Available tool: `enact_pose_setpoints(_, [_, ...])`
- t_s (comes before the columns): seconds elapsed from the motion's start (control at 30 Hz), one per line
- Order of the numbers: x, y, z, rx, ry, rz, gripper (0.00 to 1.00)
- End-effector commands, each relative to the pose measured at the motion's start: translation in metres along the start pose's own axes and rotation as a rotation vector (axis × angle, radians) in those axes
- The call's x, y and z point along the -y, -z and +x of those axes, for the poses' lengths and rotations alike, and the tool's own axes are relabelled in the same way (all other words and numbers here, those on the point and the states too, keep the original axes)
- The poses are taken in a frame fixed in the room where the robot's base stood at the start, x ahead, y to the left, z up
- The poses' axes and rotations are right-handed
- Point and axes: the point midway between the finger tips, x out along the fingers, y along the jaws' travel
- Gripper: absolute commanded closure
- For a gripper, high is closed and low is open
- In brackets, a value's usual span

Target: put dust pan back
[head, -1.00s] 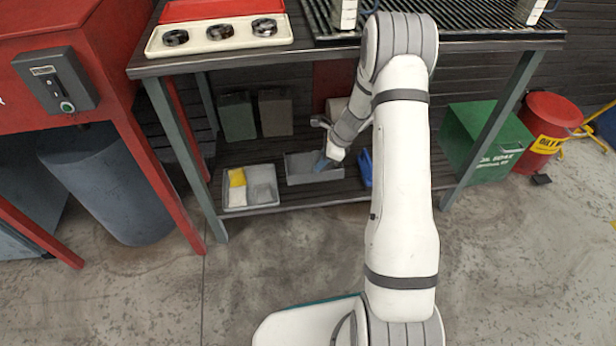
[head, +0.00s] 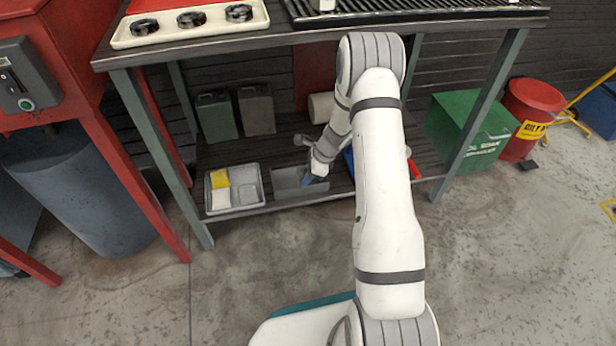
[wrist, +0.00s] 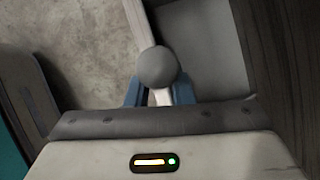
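My gripper (head: 307,182) reaches under the bench, with its blue fingertips at a grey open tray (head: 288,176) on the lower shelf. In the wrist view the two blue fingers (wrist: 159,88) stand apart with a dark grey rounded knob (wrist: 156,67) between their tips. I cannot tell whether they grip it. A pale strip and the grey tray surface (wrist: 208,45) show beyond. A blue object (head: 348,160), partly hidden behind my arm, lies right of the tray. I cannot make out for sure which thing is the dust pan.
A bin with yellow and white cloths (head: 222,190) sits left of the tray. Two canisters (head: 214,118) stand behind. Bench legs (head: 150,145) flank the shelf. A red item (head: 413,168) shows right of my arm. A green oil box (head: 470,130) and a red can (head: 530,115) stand right.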

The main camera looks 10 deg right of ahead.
Motion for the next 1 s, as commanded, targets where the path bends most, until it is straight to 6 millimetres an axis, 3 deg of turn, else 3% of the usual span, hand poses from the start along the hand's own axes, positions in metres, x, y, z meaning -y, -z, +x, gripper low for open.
enact_pose_setpoints(0.23, [-0.001, 0.000, 0.000, 0.000, -0.001, 0.000, 0.59])
enact_pose_setpoints(0.57, [0.000, -0.001, -0.007, 0.000, 0.000, 0.000, 0.58])
enact_pose_setpoints(1.0, [0.000, -0.003, -0.093, 0.000, 0.001, 0.000, 0.58])
